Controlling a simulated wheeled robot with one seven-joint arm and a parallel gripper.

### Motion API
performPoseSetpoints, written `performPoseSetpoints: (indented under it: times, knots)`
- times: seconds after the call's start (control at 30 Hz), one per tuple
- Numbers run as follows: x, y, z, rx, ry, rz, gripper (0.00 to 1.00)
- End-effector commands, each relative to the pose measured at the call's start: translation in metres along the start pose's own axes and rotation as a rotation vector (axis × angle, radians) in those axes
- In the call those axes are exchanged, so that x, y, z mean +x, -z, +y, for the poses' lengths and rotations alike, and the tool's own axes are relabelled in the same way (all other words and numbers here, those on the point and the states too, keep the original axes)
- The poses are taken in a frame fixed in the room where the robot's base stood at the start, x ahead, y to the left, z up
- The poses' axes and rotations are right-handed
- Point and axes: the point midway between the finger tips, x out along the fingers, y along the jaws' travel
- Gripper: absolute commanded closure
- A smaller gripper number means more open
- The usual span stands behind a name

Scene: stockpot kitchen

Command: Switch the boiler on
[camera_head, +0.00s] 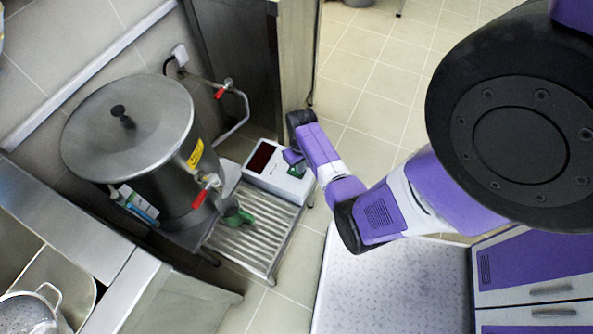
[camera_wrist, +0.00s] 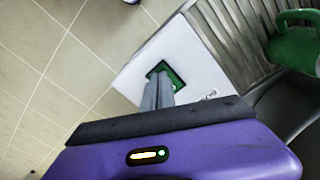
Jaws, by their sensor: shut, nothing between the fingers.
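The boiler (camera_head: 130,150) is a large steel pot with a black-knobbed lid, a red-handled tap (camera_head: 205,190) and a yellow label, at the left of the head view. A white box (camera_head: 262,178) with a dark display stands to its right on the slatted steel stand. A green switch plate is on the box's top; it shows in the wrist view (camera_wrist: 176,76). My gripper (camera_wrist: 160,80) is shut and empty, its fingertips over the green plate. I cannot tell whether they touch it. The fingers hide part of the plate and the switch's position.
A green vessel (camera_head: 240,216) stands on the slatted stand (camera_head: 250,245) below the tap, and its handle shows in the wrist view (camera_wrist: 292,18). A red-handled pipe valve (camera_head: 224,88) is behind the boiler. A sink with a colander (camera_head: 30,312) is lower left. Tiled floor lies beyond.

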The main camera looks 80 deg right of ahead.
Motion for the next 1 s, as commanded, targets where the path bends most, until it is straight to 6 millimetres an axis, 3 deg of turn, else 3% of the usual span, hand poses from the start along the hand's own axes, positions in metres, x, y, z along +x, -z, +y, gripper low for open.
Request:
performPoseSetpoints:
  times: [0.7, 1.0]
  knots:
    - [0.010, 0.000, 0.000, 0.000, 0.000, 0.000, 1.00]
    - [-0.002, 0.000, 0.000, 0.000, 0.000, 0.001, 1.00]
